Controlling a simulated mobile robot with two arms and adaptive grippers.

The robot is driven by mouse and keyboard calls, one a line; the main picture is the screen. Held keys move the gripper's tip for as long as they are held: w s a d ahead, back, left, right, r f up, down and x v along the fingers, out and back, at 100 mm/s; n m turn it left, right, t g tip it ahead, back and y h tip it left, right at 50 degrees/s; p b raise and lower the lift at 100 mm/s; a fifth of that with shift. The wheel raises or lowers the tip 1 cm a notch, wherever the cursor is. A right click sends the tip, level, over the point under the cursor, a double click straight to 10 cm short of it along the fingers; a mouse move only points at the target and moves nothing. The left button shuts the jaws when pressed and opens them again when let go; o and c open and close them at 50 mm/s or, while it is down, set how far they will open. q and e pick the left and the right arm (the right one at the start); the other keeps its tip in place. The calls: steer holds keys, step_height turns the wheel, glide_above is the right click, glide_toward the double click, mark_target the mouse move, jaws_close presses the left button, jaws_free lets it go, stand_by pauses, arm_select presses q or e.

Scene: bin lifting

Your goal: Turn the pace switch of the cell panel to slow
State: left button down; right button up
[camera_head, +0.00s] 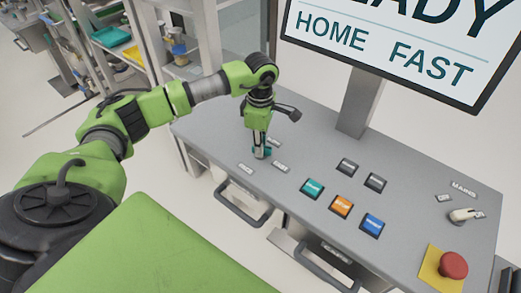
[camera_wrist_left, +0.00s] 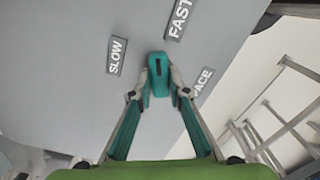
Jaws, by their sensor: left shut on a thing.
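The pace switch is a teal knob (camera_wrist_left: 159,84) on the grey cell panel (camera_head: 215,128). In the left wrist view its long body points up the picture, between the SLOW label (camera_wrist_left: 117,55) and the FAST label (camera_wrist_left: 179,18), nearer FAST. The PACE label (camera_wrist_left: 202,85) lies at its right. My left gripper (camera_wrist_left: 160,92) is shut on the knob, one fingertip on each side. In the head view the left gripper (camera_head: 260,152) reaches down to the panel's left part and largely hides the knob. The screen (camera_head: 400,45) reads HOME and FAST. My right gripper is not in view.
Green (camera_head: 312,188), orange (camera_head: 341,206) and blue (camera_head: 372,225) buttons and two dark ones stand right of the switch. Farther right are the MAINS switch (camera_head: 462,215) and a red mushroom button (camera_head: 453,264). The screen post (camera_head: 360,102) rises behind. Handles (camera_head: 245,208) stick out in front.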

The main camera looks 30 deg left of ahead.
arm_select(q)
steer(key=n+b, duration=0.2)
steer(key=n, duration=0.1)
steer(key=shift+f+n+b, duration=0.1)
steer(key=shift+n+b, duration=0.2)
steer(key=shift+n, duration=0.1)
steer(key=n+b, duration=0.2)
steer(key=n, duration=0.1)
steer(key=shift+n, duration=0.3)
steer(key=n+b, duration=0.1)
steer(key=n, duration=0.2)
steer(key=shift+r+n+b, duration=0.2)
steer(key=shift+n+b, duration=0.4)
steer(key=shift+n, duration=0.7)
steer(key=shift+w+n, duration=0.1)
steer(key=shift+n, duration=0.2)
steer(key=c, duration=2)
jaws_free()
steer(key=shift+o, duration=0.4)
step_height(320, 180, up, 12)
